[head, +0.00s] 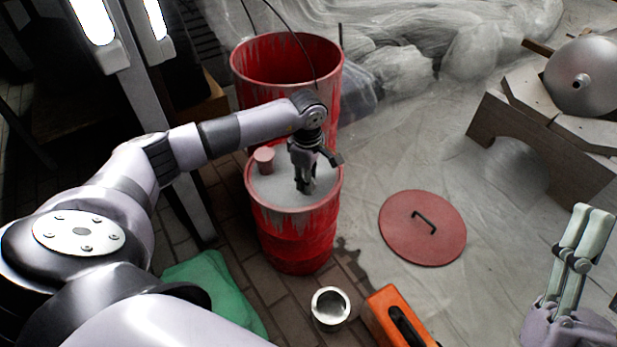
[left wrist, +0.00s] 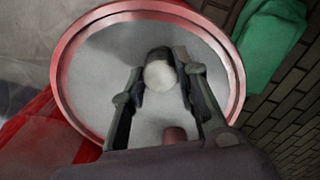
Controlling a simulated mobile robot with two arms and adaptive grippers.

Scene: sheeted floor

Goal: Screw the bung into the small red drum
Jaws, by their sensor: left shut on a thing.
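The small red drum (head: 292,238) stands upright in the middle of the head view, with a grey top inside a red rim; the rim also shows in the left wrist view (left wrist: 66,78). A short pinkish-red stub (head: 264,158) stands on its top near the left rim. My left gripper (head: 304,184) points down over the top, right of the stub. It is shut on a short dark cylinder with a pale round face, seemingly the bung (left wrist: 159,75). Whether the bung touches the top, and any hole under it, I cannot tell. My right gripper (head: 578,240) is away at lower right, apparently empty.
A taller open red drum (head: 270,62) stands just behind. A red lid with a black handle (head: 422,228) lies on the sheet at right. A metal cup (head: 330,307), an orange case (head: 398,318) and green cloth (head: 212,285) lie in front. A wooden stand (head: 540,140) is at right.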

